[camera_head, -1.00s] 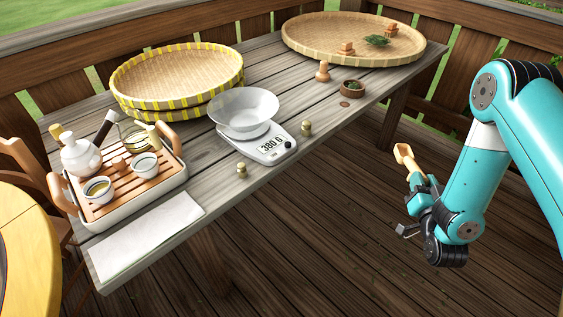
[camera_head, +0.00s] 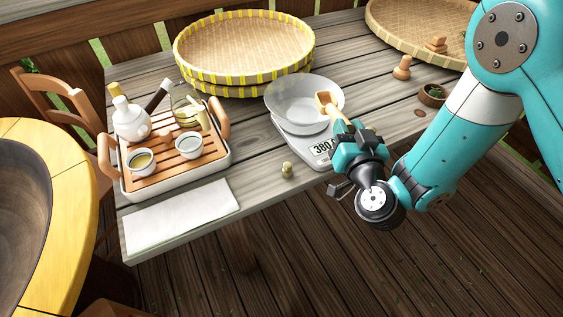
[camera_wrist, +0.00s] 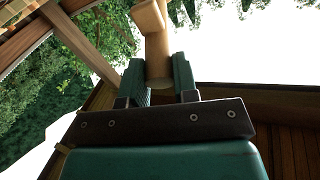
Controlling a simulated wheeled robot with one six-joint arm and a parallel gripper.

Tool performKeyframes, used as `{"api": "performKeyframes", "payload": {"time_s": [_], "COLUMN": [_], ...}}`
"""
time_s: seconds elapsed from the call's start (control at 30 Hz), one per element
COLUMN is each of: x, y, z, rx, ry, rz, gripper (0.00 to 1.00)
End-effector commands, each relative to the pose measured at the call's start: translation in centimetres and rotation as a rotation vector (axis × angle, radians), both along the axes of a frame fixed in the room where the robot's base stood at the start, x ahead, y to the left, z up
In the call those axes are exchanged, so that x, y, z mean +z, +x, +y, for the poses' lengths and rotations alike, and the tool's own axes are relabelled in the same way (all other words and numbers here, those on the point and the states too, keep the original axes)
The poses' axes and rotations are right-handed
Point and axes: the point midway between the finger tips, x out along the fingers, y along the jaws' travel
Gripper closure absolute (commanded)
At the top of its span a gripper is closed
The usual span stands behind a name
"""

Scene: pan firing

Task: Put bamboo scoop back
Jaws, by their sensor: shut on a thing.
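The bamboo scoop (camera_head: 328,103) is light wood and shows in the head view in front of the right side of the clear bowl on the scale. My gripper (camera_head: 347,131) is shut on its handle and holds it raised near the table's front edge. In the wrist view the scoop (camera_wrist: 156,45) stands up between the two green fingers of my gripper (camera_wrist: 159,82). Its upper end is cut off by the top of that view.
A digital scale (camera_head: 312,150) carries the clear bowl (camera_head: 290,95). A tea tray (camera_head: 190,170), a white cloth (camera_head: 180,217) and a small stopper (camera_head: 287,169) lie to the left. Stacked yellow-rimmed baskets (camera_head: 245,85) and a large flat basket (camera_head: 400,35) stand behind. A small brown bowl (camera_head: 432,95) is at right.

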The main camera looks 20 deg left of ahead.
Motion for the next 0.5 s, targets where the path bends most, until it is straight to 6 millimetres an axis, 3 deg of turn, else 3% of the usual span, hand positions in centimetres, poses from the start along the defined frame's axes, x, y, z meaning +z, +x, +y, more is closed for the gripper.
{"api": "performKeyframes", "payload": {"time_s": [0.03,0.1,0.2,0.37,0.5], "x": [1.4,2.8,4.4,5.6,3.3], "y": [-1.6,-3.6,-6.0,-8.2,-8.6], "z": [2.5,5.2,8.0,10.1,10.4], "rx": [0.059,0.130,0.207,0.275,0.287], "ry": [0.007,0.013,0.020,0.027,0.027], "rz": [-0.005,-0.008,-0.015,-0.022,-0.024], "gripper": [1.00,1.00,1.00,1.00,1.00]}}
